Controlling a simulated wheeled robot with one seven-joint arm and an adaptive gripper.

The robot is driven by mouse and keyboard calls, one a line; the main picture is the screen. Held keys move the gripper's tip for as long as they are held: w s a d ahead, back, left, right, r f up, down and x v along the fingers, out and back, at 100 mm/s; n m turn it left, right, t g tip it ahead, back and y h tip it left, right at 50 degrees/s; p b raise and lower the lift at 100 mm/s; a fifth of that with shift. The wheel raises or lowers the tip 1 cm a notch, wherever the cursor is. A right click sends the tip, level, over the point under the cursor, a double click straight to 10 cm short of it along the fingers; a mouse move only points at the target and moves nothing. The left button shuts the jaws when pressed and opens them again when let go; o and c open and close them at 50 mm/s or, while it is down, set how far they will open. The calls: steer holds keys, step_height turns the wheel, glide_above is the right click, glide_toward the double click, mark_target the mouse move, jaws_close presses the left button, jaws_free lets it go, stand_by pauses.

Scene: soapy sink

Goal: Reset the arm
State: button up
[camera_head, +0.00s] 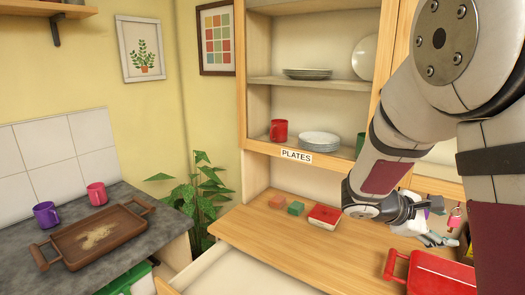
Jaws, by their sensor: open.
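My arm comes in from the right side of the head view and bends down over the wooden counter (270,240). My gripper (424,207) is at its end, dark and small in the picture, pointing to the right above the counter. It is open, and I see nothing held between its fingers. Some pale and metallic items lie behind and below it, partly hidden by it.
A red tray (440,275) is at front right. An open drawer (235,275) juts out below. A wooden tray (95,238) and two mugs stand left.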

steer(key=s+a+r+m+t+y, duration=0.1)
steer(key=s+a+r+m+y, duration=0.2)
steer(key=s+a, duration=0.4)
steer(key=s+a+r+m+t+y, duration=0.1)
steer(key=s+a+r+m+y, duration=0.1)
steer(key=s+a+m+y, duration=0.2)
steer(key=s+a+r+m+t+y, duration=0.1)
steer(key=s+a+r+m+y, duration=0.2)
steer(key=s+a, duration=0.6)
steer(key=s+m+y, duration=0.1)
steer(key=y, duration=0.1)
steer(key=shift+s+a+r+t+y, duration=0.15)
steer(key=shift+a+r+t+y, duration=0.15)
steer(key=shift+t+y, duration=0.1)
stand_by(1.1)
